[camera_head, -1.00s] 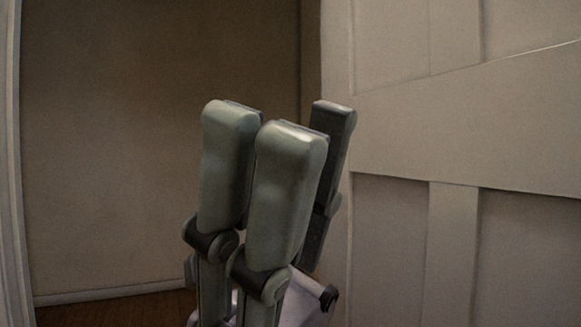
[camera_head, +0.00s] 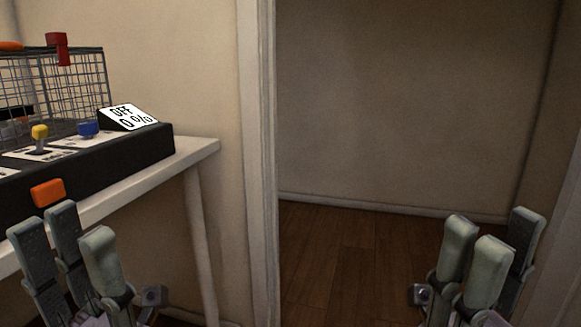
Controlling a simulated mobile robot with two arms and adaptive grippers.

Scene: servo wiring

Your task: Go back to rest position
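My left gripper (camera_head: 80,245) is at the lower left, in front of the table and below the black control box. Its fingers point up and stand apart, with nothing visible between them. My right gripper (camera_head: 483,245) is at the lower right, in front of the open doorway. Its fingers also point up and apart, with nothing visible between them. The lower parts of both grippers are cut off by the bottom edge.
A white table (camera_head: 180,162) at the left bears a black control box (camera_head: 150,143) with a wire cage (camera_head: 85,82), yellow, blue and orange controls and a sign reading "OFF 0 %". A white door frame (camera_head: 259,150) stands right of it. Wooden floor (camera_head: 345,255) beyond is clear.

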